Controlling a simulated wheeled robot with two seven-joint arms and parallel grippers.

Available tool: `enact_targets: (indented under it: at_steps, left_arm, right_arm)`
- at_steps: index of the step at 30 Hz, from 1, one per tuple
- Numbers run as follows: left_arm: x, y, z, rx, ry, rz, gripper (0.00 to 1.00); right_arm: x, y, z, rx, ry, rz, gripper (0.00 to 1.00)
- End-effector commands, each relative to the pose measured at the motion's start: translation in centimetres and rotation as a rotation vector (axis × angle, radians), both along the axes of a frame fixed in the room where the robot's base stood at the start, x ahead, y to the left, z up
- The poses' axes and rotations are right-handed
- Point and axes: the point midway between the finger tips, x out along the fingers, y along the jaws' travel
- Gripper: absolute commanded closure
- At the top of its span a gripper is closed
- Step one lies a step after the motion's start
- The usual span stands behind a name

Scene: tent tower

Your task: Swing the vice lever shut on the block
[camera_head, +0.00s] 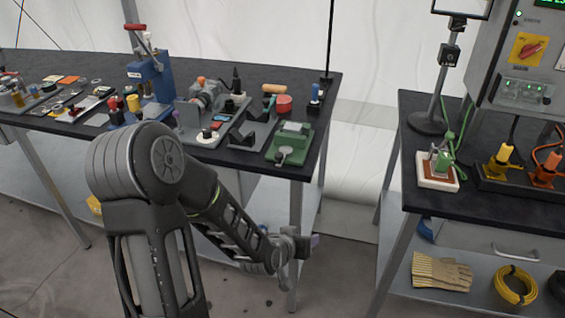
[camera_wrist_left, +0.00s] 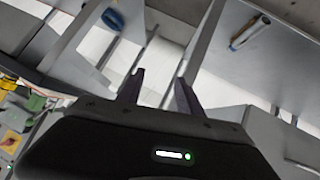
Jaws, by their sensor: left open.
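A green vice-like fixture (camera_head: 290,143) sits at the right front corner of the left black-topped table. It has a pale round part at its front. I cannot make out clearly which part is its lever or block. My left gripper (camera_head: 306,245) is below and in front of this table's right corner, well apart from the fixture. In the left wrist view my left gripper (camera_wrist_left: 158,88) has its two dark fingers spread with nothing between them. My right gripper is not in view.
The left table (camera_head: 325,95) is crowded with tools, including a blue press (camera_head: 150,80) with a red handle. The right table (camera_head: 405,108) carries a clamp board (camera_head: 437,180) and a control cabinet (camera_head: 525,75). Gloves (camera_head: 441,272) lie on its lower shelf. A gap separates the tables.

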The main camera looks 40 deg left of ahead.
Motion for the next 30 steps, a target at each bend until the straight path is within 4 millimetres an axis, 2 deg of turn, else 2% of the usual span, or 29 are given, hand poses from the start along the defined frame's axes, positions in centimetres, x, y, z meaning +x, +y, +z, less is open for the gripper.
enact_targets:
  at_steps: [1,4,6,7,9,10,13,23,30]
  left_arm:
    - [1.1,3.1,1.9,0.069,-0.107,0.04,0.57]
    - [2.0,7.9,8.5,0.22,-0.317,0.097,0.57]
    - [2.0,9.8,12.8,0.314,-0.438,0.118,0.57]
    - [1.9,10.2,14.3,0.348,-0.479,0.123,0.57]
    - [1.8,10.7,16.9,0.404,-0.547,0.126,0.57]
    - [1.7,10.7,17.6,0.419,-0.566,0.127,0.57]
    - [1.7,10.8,18.6,0.442,-0.594,0.125,0.57]
    - [1.9,10.8,18.5,0.44,-0.591,0.124,0.57]
    - [4.2,11.5,18.4,0.439,-0.59,0.125,0.57]
  right_arm:
    - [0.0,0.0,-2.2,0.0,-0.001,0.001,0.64]
    - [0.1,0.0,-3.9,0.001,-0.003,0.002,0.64]
    - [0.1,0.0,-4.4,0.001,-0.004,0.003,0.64]
    - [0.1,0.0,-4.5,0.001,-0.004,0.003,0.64]
    - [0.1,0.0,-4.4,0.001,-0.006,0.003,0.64]
    - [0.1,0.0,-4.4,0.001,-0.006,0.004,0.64]
    - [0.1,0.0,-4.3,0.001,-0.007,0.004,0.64]
    - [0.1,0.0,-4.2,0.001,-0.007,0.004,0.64]
    - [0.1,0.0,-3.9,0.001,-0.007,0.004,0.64]
